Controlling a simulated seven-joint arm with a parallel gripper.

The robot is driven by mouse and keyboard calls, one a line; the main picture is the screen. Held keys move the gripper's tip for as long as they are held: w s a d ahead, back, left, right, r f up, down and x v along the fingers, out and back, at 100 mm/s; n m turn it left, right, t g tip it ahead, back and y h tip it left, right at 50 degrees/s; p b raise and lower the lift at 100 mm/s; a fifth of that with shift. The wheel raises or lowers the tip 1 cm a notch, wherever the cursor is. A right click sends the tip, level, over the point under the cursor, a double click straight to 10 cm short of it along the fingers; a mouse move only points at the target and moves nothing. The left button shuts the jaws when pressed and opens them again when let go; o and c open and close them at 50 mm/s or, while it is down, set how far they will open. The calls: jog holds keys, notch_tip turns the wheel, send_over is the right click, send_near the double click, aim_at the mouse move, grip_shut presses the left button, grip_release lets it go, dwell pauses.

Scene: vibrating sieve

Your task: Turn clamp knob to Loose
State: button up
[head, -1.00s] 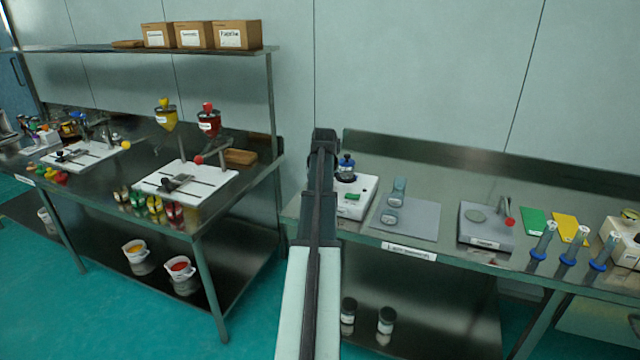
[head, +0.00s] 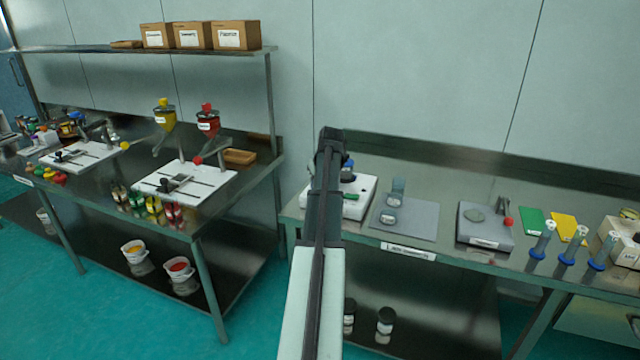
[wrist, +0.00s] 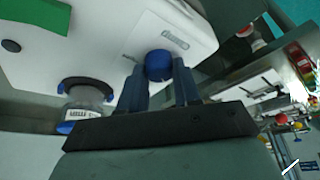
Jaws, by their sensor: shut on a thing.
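The white sieve machine (head: 358,192) stands at the left end of the right bench, partly hidden behind my arm. In the wrist view its white body (wrist: 95,40) fills the upper left. The round blue clamp knob (wrist: 158,64) is on it, with a small label plate above. My gripper (wrist: 160,78) has its two dark fingers on either side of the knob and is shut on it. The knob's setting cannot be read. In the head view my gripper and the knob are hidden behind my arm.
A jar with a blue lid (wrist: 82,98) sits in a dark ring-shaped holder beside the knob. A grey mat (head: 408,222) and a grey device (head: 485,232) lie to the right on the bench.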

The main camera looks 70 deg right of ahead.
jog(key=o, duration=1)
jog(key=v, duration=1.4)
jog(key=shift+w, duration=0.1)
jog(key=shift+f, duration=0.1)
